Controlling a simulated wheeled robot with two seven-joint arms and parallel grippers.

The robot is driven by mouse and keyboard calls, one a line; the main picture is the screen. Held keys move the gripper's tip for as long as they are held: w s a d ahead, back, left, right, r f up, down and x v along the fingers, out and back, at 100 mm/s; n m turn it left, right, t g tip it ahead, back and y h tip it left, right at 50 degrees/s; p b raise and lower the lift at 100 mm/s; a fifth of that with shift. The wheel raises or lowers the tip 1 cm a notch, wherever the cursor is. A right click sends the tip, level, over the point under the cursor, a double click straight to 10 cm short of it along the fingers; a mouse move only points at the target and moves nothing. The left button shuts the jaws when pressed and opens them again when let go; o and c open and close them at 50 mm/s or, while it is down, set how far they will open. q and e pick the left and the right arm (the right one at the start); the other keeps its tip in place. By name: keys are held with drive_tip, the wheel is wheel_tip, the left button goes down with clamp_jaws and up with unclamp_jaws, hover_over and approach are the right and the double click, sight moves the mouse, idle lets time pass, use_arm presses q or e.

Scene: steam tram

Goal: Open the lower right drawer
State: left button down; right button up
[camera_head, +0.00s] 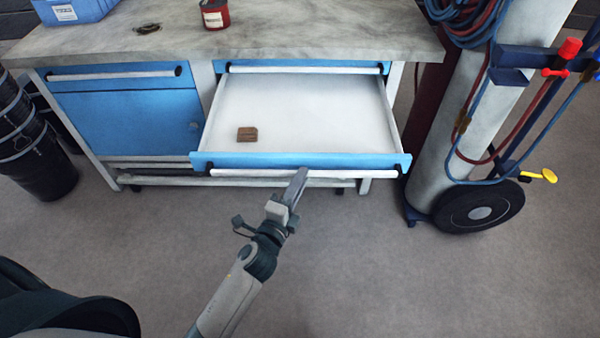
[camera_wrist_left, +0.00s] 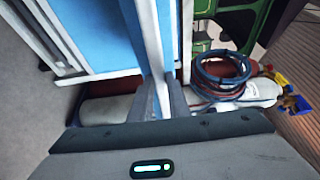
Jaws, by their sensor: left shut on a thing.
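The lower right drawer (camera_head: 300,105) of the workbench is pulled well out, and its white inside shows in the head view. A small brown block (camera_head: 247,134) lies inside it, left of the middle. The drawer has a blue front and a white bar handle (camera_head: 240,173). In the left wrist view the fingers (camera_wrist_left: 161,100) close around the pale handle bar (camera_wrist_left: 150,45) beside the blue front (camera_wrist_left: 108,35). My right gripper is not in view.
The upper right drawer (camera_head: 300,69) and the blue left cabinet door (camera_head: 128,122) are shut. A gas cylinder on a wheeled cart (camera_head: 470,110) with hoses stands close on the right. Black buckets (camera_head: 35,155) stand at the left. The floor in front is clear.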

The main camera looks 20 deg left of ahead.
use_arm(q)
drive_tip(key=shift+s, duration=0.15)
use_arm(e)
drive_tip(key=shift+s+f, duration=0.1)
use_arm(q)
drive_tip(key=c, duration=1.7)
unclamp_jaws()
